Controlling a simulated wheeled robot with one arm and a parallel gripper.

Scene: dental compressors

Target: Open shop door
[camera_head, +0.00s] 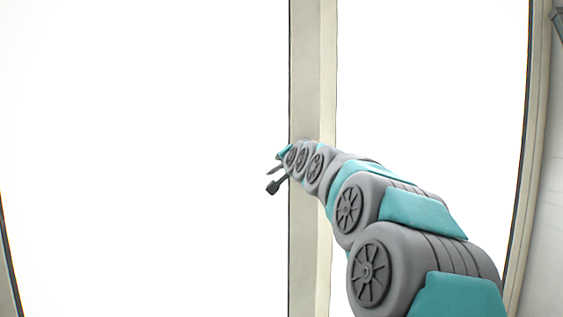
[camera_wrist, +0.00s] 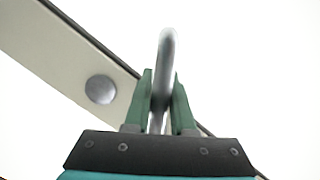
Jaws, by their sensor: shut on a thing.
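The shop door shows in the head view as a tall pale cream frame post (camera_head: 305,70) beside bright white panes. In the wrist view, part of the cream frame (camera_wrist: 45,45) crosses diagonally at the upper left and bears a round grey knob-like disc (camera_wrist: 100,89). A smooth grey bar-shaped door handle (camera_wrist: 166,52) runs between the green fingers of my gripper (camera_wrist: 163,78), which is shut on it. In the head view my gripper (camera_head: 276,176) is small, at the left edge of the post, and the handle cannot be made out there.
A large white pane (camera_head: 140,150) fills the left of the head view, and another (camera_head: 430,80) lies right of the post. A cream upright (camera_head: 535,130) and a grey wall (camera_head: 548,230) stand at the far right. Nothing shows beyond the bright panes.

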